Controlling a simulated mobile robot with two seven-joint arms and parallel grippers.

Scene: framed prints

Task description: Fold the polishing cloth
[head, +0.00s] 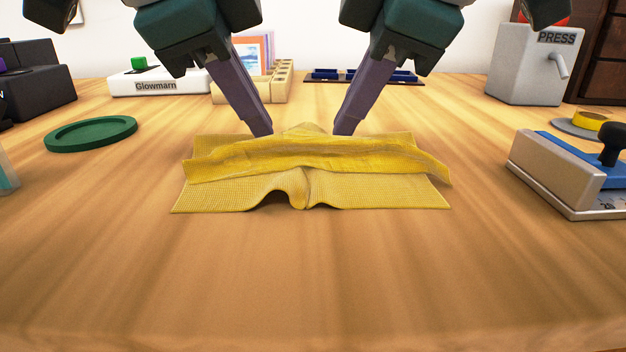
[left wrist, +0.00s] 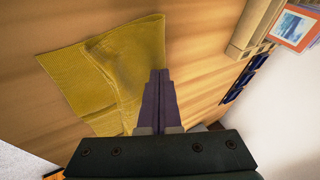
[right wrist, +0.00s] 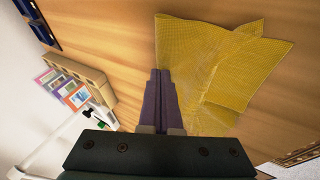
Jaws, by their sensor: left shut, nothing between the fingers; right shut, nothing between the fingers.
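The yellow polishing cloth (head: 310,191) lies in the middle of the table. Its far part is folded over toward the near side in a band, and the near edge is rumpled with a raised bump near the middle. The cloth also shows in the left wrist view (left wrist: 85,80) and the right wrist view (right wrist: 215,65). My left gripper (head: 262,133) is shut and empty at the cloth's far edge, left of centre. My right gripper (head: 343,131) is shut and empty at the far edge, right of centre. Whether the tips touch the cloth is unclear.
A green round dish (head: 91,134) lies at left. A block with a blue top and black knob (head: 575,170) stands at right. The grey press (head: 535,65), the Glowmarn box (head: 157,87) and a beige slotted rack (head: 255,91) stand behind. The table in front is clear.

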